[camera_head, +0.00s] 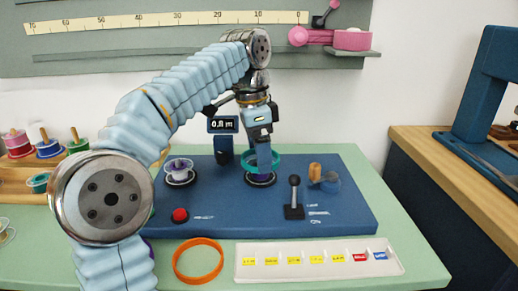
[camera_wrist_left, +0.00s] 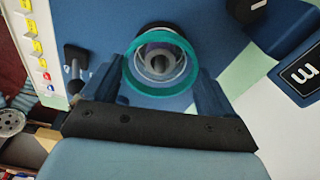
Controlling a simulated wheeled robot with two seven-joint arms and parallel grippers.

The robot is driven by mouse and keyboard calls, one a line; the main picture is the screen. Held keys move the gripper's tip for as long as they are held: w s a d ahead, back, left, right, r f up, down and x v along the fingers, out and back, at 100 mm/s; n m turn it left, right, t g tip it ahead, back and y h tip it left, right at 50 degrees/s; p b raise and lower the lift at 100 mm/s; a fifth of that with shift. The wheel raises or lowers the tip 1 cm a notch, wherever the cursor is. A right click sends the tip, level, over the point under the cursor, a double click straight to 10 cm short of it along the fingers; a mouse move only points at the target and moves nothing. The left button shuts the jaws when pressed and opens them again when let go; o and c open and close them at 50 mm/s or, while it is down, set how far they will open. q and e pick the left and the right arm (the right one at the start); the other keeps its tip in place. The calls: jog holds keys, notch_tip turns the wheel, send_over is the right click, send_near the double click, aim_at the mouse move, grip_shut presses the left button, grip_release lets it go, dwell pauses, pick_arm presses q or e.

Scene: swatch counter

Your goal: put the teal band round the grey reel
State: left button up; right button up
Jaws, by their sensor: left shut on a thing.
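My left gripper (camera_head: 263,160) hangs over the dark blue board and is shut on the teal band (camera_head: 276,163). In the left wrist view the band (camera_wrist_left: 191,66) sits between the two fingers (camera_wrist_left: 162,74). A reel (camera_head: 261,180) stands on a dark base directly below; its upper part is partly hidden by the gripper and band. In the wrist view the reel (camera_wrist_left: 160,64) looks grey and shows inside the band's ring. The band appears level, at or above the reel's top; I cannot tell whether it is round the reel. My right gripper is not in view.
Another pale reel (camera_head: 180,172) stands left on the board (camera_head: 225,212). A black lever (camera_head: 294,200), an orange peg (camera_head: 315,171) and a red button (camera_head: 180,215) are also there. An orange band (camera_head: 198,261) lies in front, beside a white labelled strip (camera_head: 320,270).

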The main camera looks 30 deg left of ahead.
pick_arm(q)
jog(key=shift+f+b, duration=0.45)
jog(key=shift+f, duration=0.35)
dwell(0.9)
jog(key=o, duration=0.8)
notch_tip(320, 180, up, 3)
jog(key=p, duration=0.3)
jog(key=shift+r, duration=2)
